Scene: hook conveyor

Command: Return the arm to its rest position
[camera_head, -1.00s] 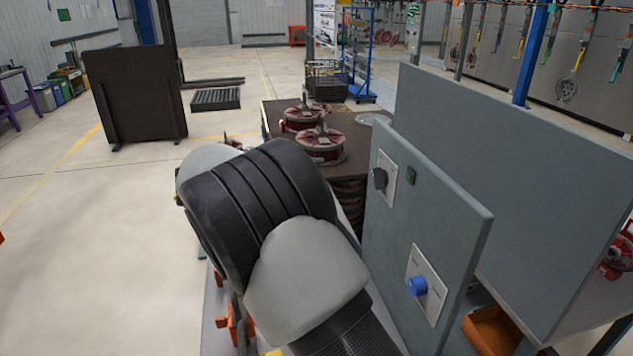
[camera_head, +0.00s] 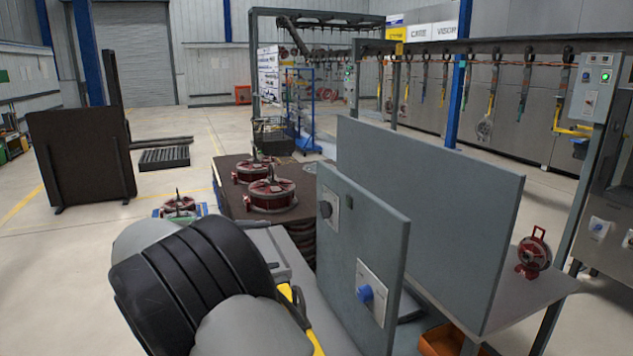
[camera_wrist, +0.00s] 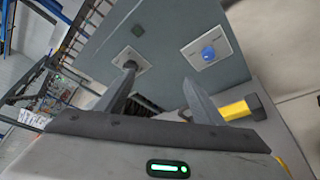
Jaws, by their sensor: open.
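My arm fills the lower left of the head view, folded close to my body, with its black and grey links in front of the camera. My gripper (camera_wrist: 163,95) shows in the wrist view, its two fingers spread apart with nothing between them. Beyond the fingers is a grey upright panel (camera_wrist: 160,62) with a black knob (camera_wrist: 129,64) and a blue knob (camera_wrist: 208,53). The same panel (camera_head: 368,225) stands right of my arm in the head view. The gripper's fingertips are hidden in the head view.
A dark table (camera_head: 232,202) carries red round parts (camera_head: 271,195). A large grey board (camera_head: 430,215) stands behind the panel. A red part (camera_head: 534,252) sits on a bench at right. A dark board (camera_head: 82,155) stands at left. Hooks hang from an overhead rail (camera_head: 480,46). Open floor lies at left.

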